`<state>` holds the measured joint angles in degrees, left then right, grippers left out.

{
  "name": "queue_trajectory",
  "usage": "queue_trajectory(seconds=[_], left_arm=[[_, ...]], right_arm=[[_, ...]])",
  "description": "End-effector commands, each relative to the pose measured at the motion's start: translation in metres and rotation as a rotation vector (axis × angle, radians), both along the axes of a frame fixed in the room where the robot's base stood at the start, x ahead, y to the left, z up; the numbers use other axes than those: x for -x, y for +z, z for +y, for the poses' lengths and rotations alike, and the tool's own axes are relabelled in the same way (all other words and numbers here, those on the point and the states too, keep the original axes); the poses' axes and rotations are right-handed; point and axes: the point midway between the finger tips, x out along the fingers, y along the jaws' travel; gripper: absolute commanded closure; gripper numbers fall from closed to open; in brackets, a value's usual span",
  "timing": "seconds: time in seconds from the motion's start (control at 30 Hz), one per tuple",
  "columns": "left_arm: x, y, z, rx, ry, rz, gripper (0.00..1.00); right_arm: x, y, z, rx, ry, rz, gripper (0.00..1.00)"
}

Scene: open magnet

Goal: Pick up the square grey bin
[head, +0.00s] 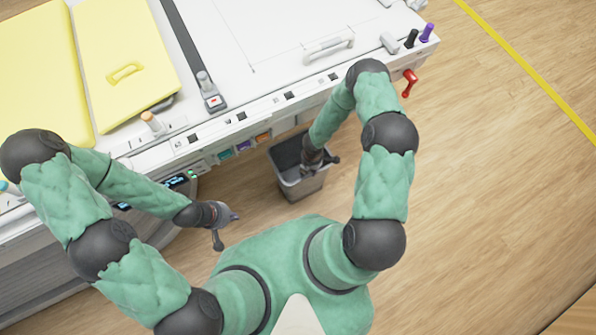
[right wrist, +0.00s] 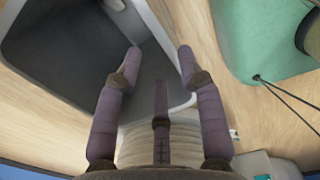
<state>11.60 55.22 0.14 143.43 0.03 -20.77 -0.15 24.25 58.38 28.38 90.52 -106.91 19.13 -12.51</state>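The square grey bin (head: 296,187) stands upright on the wooden floor beside the white machine, its open top facing up. My right gripper (head: 324,160) is at the bin's right rim and partly hides it. In the right wrist view the dark inside of the bin (right wrist: 62,48) and its pale rim fill the upper left. There my right gripper (right wrist: 160,62) has its fingers spread, with the rim running behind and between them; I cannot tell whether they touch it. My left gripper (head: 226,226) is left of the bin, above the floor, fingers apart and empty.
The long white machine (head: 270,80) with yellow pads (head: 130,75) runs along the bin's far side. A red handle (head: 410,82) sticks out at its right corner. The wooden floor (head: 480,190) on the right is clear, with a yellow line across it.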

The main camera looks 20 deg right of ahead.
Motion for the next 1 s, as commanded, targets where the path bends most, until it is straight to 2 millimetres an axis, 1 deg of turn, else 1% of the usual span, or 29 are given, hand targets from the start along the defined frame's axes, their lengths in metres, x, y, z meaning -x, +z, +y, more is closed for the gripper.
queue_trajectory(seconds=[0.03,0.1,0.27,0.33,0.5,0.6,0.73,0.97,1.0], left_arm=[[0.000,-0.005,0.000,0.000,0.000,0.000,1.00],[0.000,-0.007,0.000,0.000,0.000,0.000,1.00],[0.000,-0.009,0.000,0.000,0.000,0.000,1.00],[0.000,-0.012,0.000,0.000,0.000,0.000,1.00],[0.000,-0.022,0.000,0.000,0.000,0.000,1.00],[0.000,-0.026,0.000,0.000,0.000,0.000,1.00],[0.000,-0.028,0.000,0.000,0.000,0.000,1.00],[0.000,-0.027,0.000,0.000,0.000,0.000,1.00],[0.000,-0.027,0.000,0.000,0.000,0.000,1.00]], right_arm=[[0.000,-0.010,0.000,0.000,-0.001,0.000,0.61],[-0.001,-0.016,0.000,0.000,-0.001,-0.001,0.61],[0.000,-0.024,0.000,0.000,-0.001,-0.001,0.61],[0.000,-0.031,0.000,0.000,-0.002,0.000,0.61],[0.000,-0.057,0.000,-0.001,-0.002,0.000,0.61],[0.000,-0.069,0.000,-0.001,-0.003,0.000,0.61],[-0.001,-0.075,0.000,0.000,-0.003,-0.001,0.61],[-0.001,-0.075,0.000,0.000,-0.003,-0.001,0.61],[-0.001,-0.075,0.000,0.000,-0.003,-0.001,0.72]])
